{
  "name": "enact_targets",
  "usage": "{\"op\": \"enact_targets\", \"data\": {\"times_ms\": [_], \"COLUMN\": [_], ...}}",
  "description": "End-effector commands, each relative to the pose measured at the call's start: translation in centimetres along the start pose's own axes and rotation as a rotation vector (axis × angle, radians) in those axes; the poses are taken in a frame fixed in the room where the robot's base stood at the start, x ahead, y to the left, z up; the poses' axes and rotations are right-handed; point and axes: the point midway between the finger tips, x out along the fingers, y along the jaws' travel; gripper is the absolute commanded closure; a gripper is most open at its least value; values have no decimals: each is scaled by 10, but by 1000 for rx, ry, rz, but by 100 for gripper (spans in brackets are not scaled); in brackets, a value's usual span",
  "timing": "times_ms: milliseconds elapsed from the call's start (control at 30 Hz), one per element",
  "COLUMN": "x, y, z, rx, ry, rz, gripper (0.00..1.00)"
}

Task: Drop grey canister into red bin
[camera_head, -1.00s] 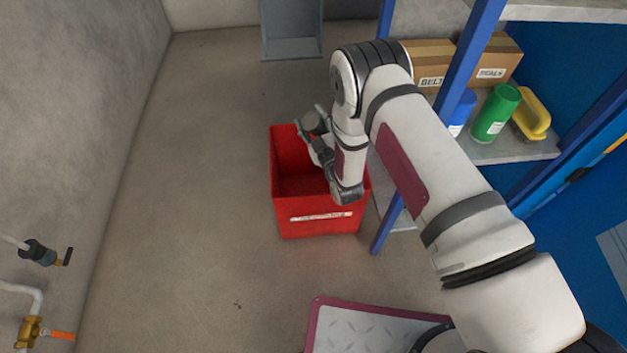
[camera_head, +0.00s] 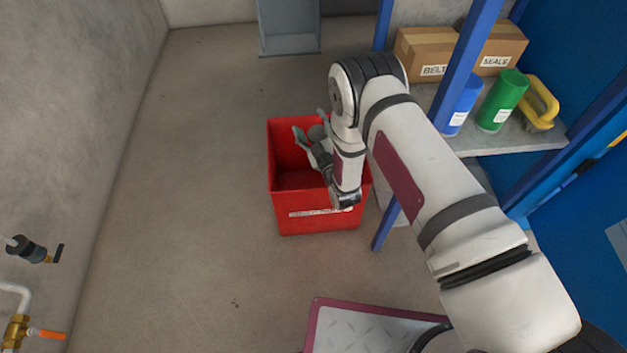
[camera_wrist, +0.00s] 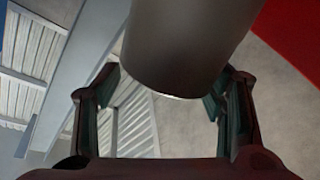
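The red bin (camera_head: 318,222) stands on the floor, open at the top, with a white label on its front. My gripper (camera_head: 311,131) is above the bin's opening, its fingers spread apart. The grey canister (camera_head: 317,133) shows between the fingers in the head view, partly hidden by them and my wrist. In the wrist view the canister (camera_wrist: 185,50) is large and runs out of the top edge. A gap shows between it and the left finger; contact with the right finger is unclear. The bin's red wall (camera_wrist: 292,35) fills the wrist view's upper right corner.
A shelf (camera_head: 520,140) at right holds a blue canister (camera_head: 462,105), a green canister (camera_head: 502,100), a yellow object (camera_head: 541,103) and cardboard boxes (camera_head: 427,53). A blue post (camera_head: 385,226) stands right of the bin. Floor at left is clear.

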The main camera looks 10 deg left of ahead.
Motion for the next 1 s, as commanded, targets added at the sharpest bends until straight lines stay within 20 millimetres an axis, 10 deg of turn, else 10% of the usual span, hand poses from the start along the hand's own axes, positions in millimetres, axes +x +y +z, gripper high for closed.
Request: {"op": "enact_targets", "data": {"times_ms": [467,1000], "x": [-12,-109], "y": [-1,0], "z": [2,3], "rx": [1,1], "ry": [-5,-8], "rz": [-3,-1], "gripper": [28,28]}}
